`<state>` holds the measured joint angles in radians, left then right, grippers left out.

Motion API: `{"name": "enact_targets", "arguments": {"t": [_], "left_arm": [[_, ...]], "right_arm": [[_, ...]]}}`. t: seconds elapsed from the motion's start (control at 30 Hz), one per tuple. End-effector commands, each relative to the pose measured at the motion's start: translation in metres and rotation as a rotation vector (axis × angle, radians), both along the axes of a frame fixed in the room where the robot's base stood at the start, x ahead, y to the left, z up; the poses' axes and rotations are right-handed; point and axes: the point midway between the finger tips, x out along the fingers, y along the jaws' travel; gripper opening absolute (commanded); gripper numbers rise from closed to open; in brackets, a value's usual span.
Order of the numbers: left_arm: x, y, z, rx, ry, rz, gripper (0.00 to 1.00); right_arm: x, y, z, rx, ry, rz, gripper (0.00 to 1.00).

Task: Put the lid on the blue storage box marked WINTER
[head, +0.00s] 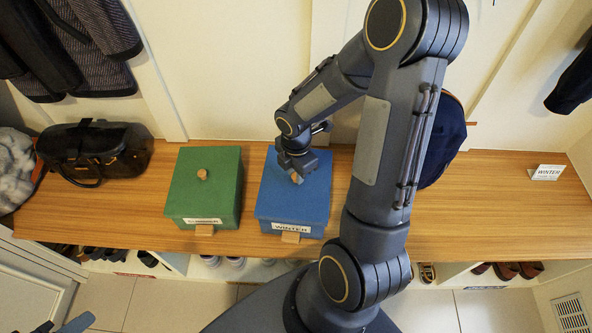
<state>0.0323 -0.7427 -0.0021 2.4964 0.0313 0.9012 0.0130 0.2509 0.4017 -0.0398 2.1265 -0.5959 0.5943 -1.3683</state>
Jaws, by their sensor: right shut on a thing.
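The blue storage box (291,229) stands on the wooden bench top, with a white WINTER label and a wooden tab on its front. A blue lid (315,190) with a small wooden knob (296,178) is over the top of the box and looks lined up with it. I cannot tell whether it rests fully on the rim. My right gripper (297,171) points down and is shut on the lid's knob. A small part of what seems to be my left gripper (62,326) shows at the bottom left edge; its jaws are not clear.
A green lidded box (205,187) stands close on the left. A black handbag (95,153) and grey fur item (14,165) lie further left. A dark blue bag or cap (447,140) is behind my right arm. A WINTER card (547,172) stands far right. Bench is clear at right.

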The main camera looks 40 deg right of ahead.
Motion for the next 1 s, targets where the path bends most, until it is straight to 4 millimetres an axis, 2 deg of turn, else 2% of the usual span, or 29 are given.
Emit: {"name": "enact_targets", "arguments": {"t": [1.0], "left_arm": [[0.000, 0.000, -0.007, 0.000, 0.000, 0.000, 0.36]], "right_arm": [[0.000, 0.000, -0.010, 0.000, 0.000, 0.000, 0.00]]}}
